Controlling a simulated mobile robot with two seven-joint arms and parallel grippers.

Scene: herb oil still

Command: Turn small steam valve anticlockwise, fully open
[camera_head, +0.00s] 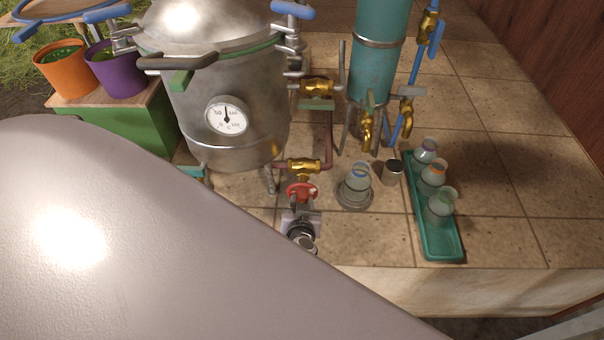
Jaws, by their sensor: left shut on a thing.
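The small steam valve has a red handwheel (302,188) and a brass body (304,166) on a reddish pipe in front of the steel still. My left gripper (301,208) is at the near side of the red handwheel and is shut on it. The fingers hide part of the wheel's near edge, so how far it is turned cannot be told. My large grey left arm link covers the lower left of the view. My right gripper is not in view.
The steel still (228,95) with a dial gauge (227,116) stands behind the valve. A glass jar (356,184), a small metal cup (391,172) and a green tray (436,246) with bottles stand to the right. A teal condenser (376,60) with brass taps is behind them.

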